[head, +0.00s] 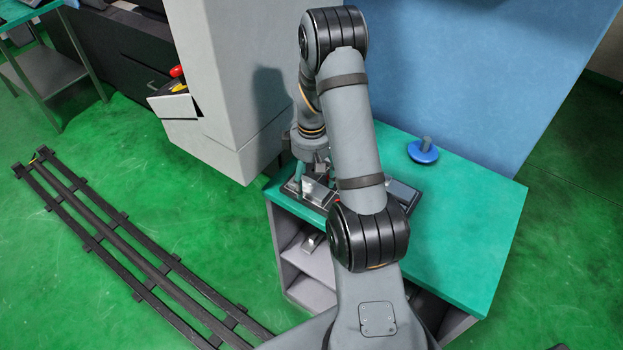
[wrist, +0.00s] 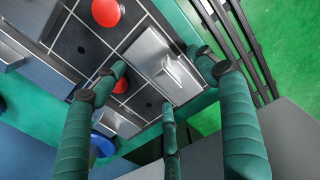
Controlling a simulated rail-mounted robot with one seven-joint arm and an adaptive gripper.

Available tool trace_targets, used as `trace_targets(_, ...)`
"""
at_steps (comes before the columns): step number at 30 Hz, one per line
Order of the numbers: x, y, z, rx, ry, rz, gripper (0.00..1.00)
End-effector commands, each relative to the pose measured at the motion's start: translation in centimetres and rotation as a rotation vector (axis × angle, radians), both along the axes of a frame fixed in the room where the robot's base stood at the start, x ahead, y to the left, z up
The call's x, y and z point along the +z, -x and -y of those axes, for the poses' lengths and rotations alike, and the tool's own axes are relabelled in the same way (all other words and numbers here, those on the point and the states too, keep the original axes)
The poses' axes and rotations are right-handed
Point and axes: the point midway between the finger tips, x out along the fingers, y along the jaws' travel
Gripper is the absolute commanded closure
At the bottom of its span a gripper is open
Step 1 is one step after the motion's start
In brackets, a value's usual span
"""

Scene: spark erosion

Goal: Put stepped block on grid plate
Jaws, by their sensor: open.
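The silver stepped block (wrist: 158,62), with a smaller raised step on top, sits at the edge of the black, white-lined grid plate (wrist: 78,38) in the wrist view. In the head view a shiny block (head: 318,192) shows below my gripper (head: 310,172), on the near left of the bench; my arm hides much of the plate there. In the wrist view my gripper (wrist: 163,78) is open, its green fingers spread to either side of the stepped block. Nothing is held. I cannot tell whether any finger touches the block.
A red round piece (wrist: 107,11) and another partly behind a finger stand on the plate. Other grey blocks (wrist: 118,122) lie on it. A grey cabinet (head: 225,70) rises left; the bench's right side is clear.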

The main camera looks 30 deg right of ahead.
Motion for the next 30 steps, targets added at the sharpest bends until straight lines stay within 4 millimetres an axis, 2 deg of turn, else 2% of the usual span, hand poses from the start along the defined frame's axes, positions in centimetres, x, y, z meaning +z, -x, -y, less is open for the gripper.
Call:
trace_targets(5, 0.1, 0.0, 0.0, 0.000, 0.000, 0.000, 0.28)
trace_targets(10, 1.3, -0.2, 0.0, 0.000, 0.002, 0.005, 0.28)
trace_targets(21, 9.0, -0.2, 0.1, 0.000, 0.002, 0.007, 0.28)
trace_targets(27, 11.7, -0.1, 0.1, 0.000, 0.001, 0.004, 0.28)
trace_targets(30, 12.2, 0.0, 0.0, 0.000, 0.000, 0.001, 0.28)
